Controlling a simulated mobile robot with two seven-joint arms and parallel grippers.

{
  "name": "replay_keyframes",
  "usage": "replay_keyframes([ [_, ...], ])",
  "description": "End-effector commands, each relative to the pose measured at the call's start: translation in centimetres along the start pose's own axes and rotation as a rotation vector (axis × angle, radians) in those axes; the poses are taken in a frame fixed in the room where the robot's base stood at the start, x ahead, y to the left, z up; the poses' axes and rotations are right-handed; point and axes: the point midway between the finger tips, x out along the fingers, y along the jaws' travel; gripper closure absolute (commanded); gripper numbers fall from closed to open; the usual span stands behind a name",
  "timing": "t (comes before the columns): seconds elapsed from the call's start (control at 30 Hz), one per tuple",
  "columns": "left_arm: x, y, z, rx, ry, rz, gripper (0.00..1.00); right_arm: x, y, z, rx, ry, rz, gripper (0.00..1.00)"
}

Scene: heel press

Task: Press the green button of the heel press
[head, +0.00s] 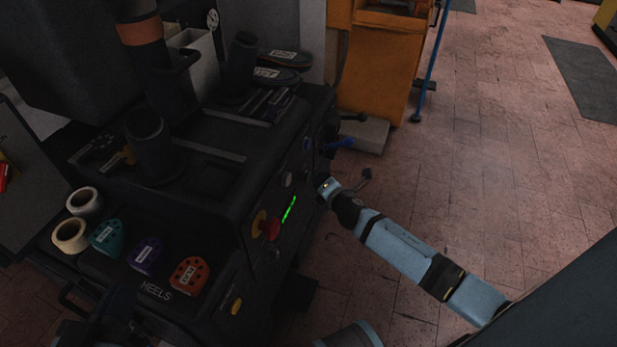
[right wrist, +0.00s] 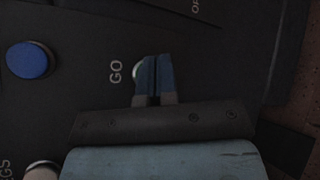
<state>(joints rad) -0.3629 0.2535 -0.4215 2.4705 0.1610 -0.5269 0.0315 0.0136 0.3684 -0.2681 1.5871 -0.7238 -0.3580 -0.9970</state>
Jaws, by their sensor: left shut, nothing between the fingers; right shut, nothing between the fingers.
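The heel press is the dark machine (head: 215,215) filling the left half of the head view. My right gripper (head: 324,187) is at its right-hand control face in that view. In the right wrist view its shut, empty fingers (right wrist: 153,78) are in front of a round button (right wrist: 137,71) beside the label GO. Only a pale rim of this button shows, so its colour is unclear. Whether the fingertips touch it I cannot tell. My left gripper (head: 121,292) is shut and dark at the lower left of the head view, near the HEELS shelf.
A blue button (right wrist: 28,60) and a pale button (right wrist: 41,171) are near the fingers. A red emergency knob (head: 269,228) and a lit green display (head: 289,209) are on the same face. Colored heel pieces (head: 189,276) lie on the front shelf.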

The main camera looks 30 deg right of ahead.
Motion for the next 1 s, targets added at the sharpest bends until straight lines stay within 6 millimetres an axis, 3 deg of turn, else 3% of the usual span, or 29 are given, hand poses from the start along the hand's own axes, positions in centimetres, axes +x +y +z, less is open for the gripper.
replay_keyframes([
  [1.0,0.00,0.05,-0.24,0.000,-0.001,0.000,1.00,0.86,0.64,-0.61,0.000,0.000,0.000,1.00],
])
